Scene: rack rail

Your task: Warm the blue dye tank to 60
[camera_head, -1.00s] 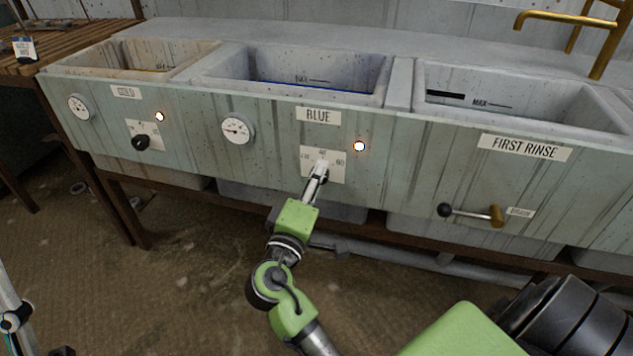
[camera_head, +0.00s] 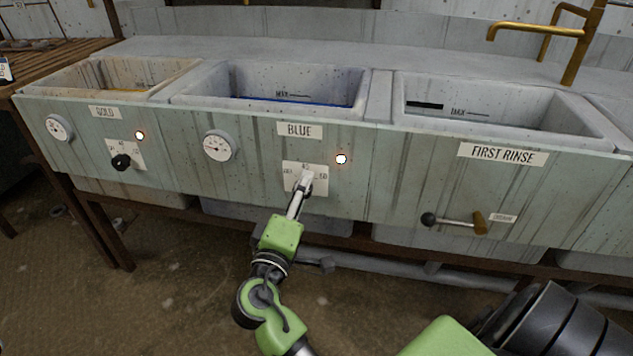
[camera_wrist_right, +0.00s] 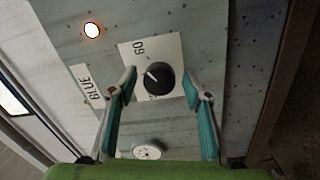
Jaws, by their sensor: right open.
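The blue tank (camera_head: 235,90) is the middle basin, with a BLUE label (camera_head: 299,130) and a dial plate below it. Its black knob (camera_wrist_right: 160,78) shows in the right wrist view, with a white mark on its left side, tilted slightly upward and not straight at the printed 60 (camera_wrist_right: 139,47). My right gripper (camera_wrist_right: 160,78) is open, one finger on each side of the knob, with visible gaps; I cannot tell how deep the fingers reach. In the head view the right gripper (camera_head: 304,184) covers the knob. My left gripper is not in view.
A lit lamp (camera_head: 341,159) is right of the dial and a round gauge (camera_head: 219,146) left of it. The gold tank's knob (camera_head: 121,162) is farther left. A drain lever (camera_head: 455,222) sticks out at right, under the FIRST RINSE label (camera_head: 503,154).

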